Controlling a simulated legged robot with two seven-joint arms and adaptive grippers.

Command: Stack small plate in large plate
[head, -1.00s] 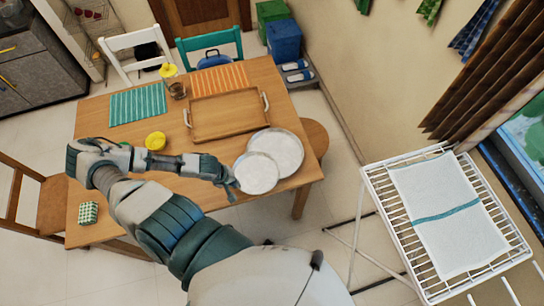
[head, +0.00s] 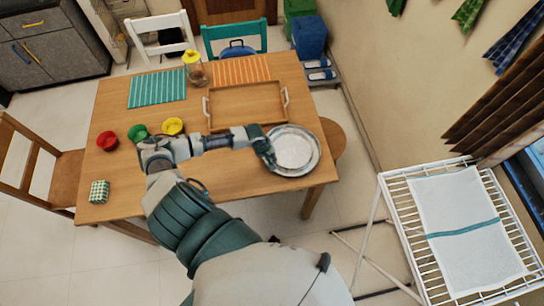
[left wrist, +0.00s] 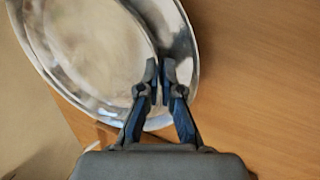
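The small plate (head: 294,149) is a pale round metal plate lying over the inside of the large plate (head: 301,171), whose shiny rim shows around it at the table's right front corner. In the left wrist view the small plate (left wrist: 88,45) sits within the large plate's wide rim (left wrist: 185,45). Whether it rests fully on the bottom cannot be told. My left gripper (head: 270,160) reaches in from the left. In the left wrist view its fingertips (left wrist: 159,84) are close together on the small plate's edge. My right gripper is not in view.
A wooden tray (head: 247,119) lies behind the plates on the table (head: 230,185). Red (head: 107,140), green (head: 138,132) and yellow (head: 172,126) items and a checkered box (head: 99,191) are at the left. A drying rack (head: 400,215) stands at right.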

